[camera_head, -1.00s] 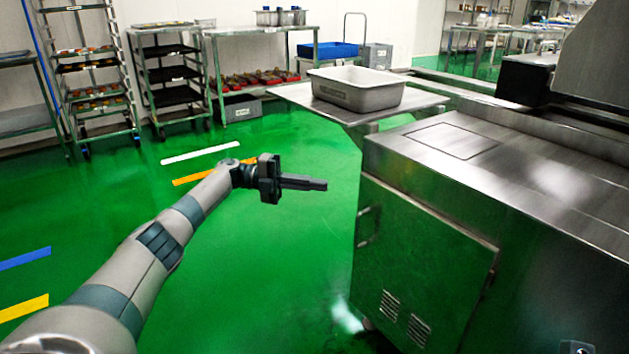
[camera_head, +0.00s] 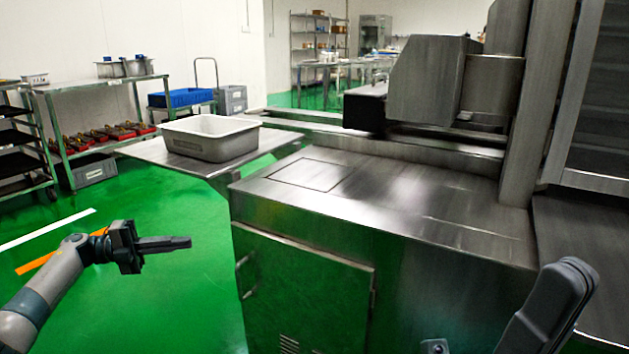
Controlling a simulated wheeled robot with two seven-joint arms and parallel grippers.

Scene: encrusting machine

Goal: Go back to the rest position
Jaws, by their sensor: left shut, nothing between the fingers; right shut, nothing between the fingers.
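My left gripper (camera_head: 184,242) is at the lower left of the head view. Its dark fingers are together with nothing between them and point right. It hangs in the air over the green floor, left of the steel machine (camera_head: 330,221) and apart from it. My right gripper cannot be made out in this view.
A grey bin (camera_head: 210,149) stands on the steel side table (camera_head: 150,152) left of the machine. A dark rounded part (camera_head: 552,300), not clearly identifiable, rises at the lower right. Racks and a shelf trolley (camera_head: 88,85) stand at the back left. The green floor (camera_head: 190,300) around my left gripper is clear.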

